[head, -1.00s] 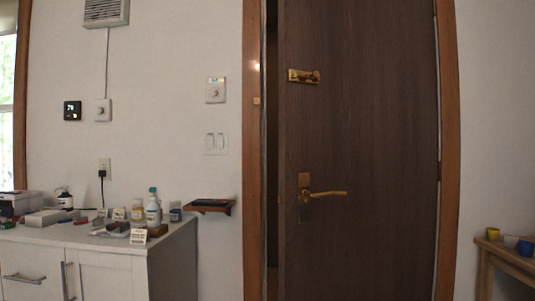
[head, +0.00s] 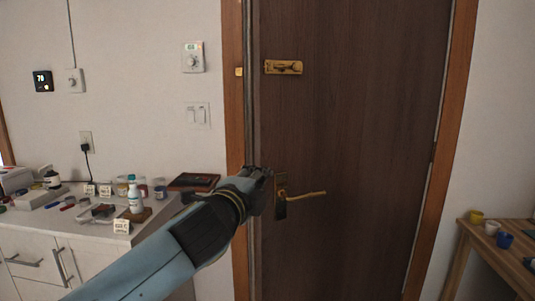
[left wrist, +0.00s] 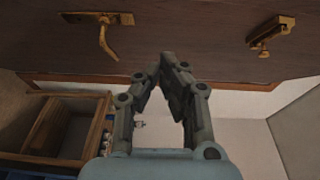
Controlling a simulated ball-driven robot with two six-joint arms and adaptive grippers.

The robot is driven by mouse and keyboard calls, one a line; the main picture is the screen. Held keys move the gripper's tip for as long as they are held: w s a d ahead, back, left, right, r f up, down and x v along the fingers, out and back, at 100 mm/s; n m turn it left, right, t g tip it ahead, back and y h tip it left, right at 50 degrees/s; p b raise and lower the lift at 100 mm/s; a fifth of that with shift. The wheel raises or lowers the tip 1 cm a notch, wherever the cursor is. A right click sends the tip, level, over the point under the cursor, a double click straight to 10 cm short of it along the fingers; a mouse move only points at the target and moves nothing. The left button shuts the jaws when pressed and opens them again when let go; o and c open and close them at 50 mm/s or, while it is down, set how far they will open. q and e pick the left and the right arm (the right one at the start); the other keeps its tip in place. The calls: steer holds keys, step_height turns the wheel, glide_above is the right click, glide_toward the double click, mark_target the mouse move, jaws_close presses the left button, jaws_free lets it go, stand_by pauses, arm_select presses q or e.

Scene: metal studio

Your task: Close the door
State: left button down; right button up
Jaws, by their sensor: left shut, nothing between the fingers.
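The dark brown door (head: 350,130) fills the middle of the head view in its orange-brown wooden frame. It stands nearly flush, with only a narrow strip at its left edge; I cannot tell if it is latched. It has a brass lever handle (head: 305,195) and a brass latch (head: 284,67) above. My left gripper (head: 266,174) is at the door's left edge, beside the handle plate, shut and empty. In the left wrist view the shut gripper (left wrist: 168,62) points at the door (left wrist: 190,38), between the handle (left wrist: 105,30) and the latch (left wrist: 270,32). Whether it touches is unclear. My right gripper is out of view.
A white cabinet (head: 40,250) with bottles and small items stands left, under my left arm. A wooden table (head: 490,245) with small cups stands right of the door frame.

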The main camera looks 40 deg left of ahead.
arm_select(q)
steer(key=r, duration=0.1)
steer(key=p, duration=0.1)
glide_toward(274, 150)
steer(key=w+d, duration=0.2)
steer(key=w, duration=0.1)
steer(key=shift+w+a+p, duration=0.15)
steer(key=shift+w+a, duration=0.15)
steer(key=shift+a, duration=0.3)
steer(key=shift+w+a+p, duration=0.15)
steer(key=shift+w+a, duration=0.1)
steer(key=shift+a, duration=0.35)
steer(key=shift+w+a+p, duration=0.15)
steer(key=shift+w+a, duration=0.15)
steer(key=shift+a, duration=0.3)
